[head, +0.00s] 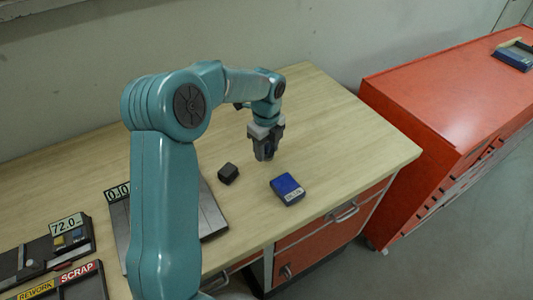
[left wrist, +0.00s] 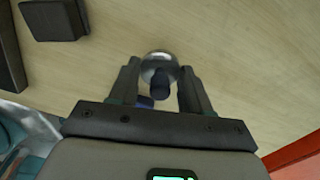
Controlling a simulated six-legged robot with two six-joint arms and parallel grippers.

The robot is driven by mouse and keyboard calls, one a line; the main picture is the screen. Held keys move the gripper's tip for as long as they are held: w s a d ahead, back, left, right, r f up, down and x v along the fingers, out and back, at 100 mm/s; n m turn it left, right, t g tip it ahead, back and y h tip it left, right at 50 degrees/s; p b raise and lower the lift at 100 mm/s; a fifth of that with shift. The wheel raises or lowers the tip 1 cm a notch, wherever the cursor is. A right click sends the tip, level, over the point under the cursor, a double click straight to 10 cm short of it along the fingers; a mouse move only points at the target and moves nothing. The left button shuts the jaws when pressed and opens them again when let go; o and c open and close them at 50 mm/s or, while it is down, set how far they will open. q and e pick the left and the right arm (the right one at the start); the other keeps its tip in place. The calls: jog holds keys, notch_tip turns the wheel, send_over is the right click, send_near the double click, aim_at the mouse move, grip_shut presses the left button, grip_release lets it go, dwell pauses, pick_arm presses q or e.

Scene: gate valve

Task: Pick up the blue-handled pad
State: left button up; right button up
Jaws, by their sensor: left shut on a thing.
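My left gripper (head: 264,154) points down over the wooden bench, right of the black block. In the left wrist view its two fingers (left wrist: 160,78) stand on either side of a dark blue handle (left wrist: 160,86). A round silvery disc (left wrist: 157,61) shows just beyond the handle. I take these to be the blue-handled pad, with the gripper shut on it. In the head view the pad is hidden or too small to make out at the fingertips. I cannot tell whether it touches the bench. My right gripper is not in view.
A blue labelled box (head: 287,188) lies on the bench in front of the gripper, and a small black block (head: 228,173) is left of it. A flat scale (head: 205,215) and a tray marked scrap (head: 85,287) lie further left. A red cabinet (head: 430,95) stands right of the bench.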

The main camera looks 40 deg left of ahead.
pick_arm(q)
notch_tip(320, 180, up, 17)
jog(key=shift+r, duration=0.15)
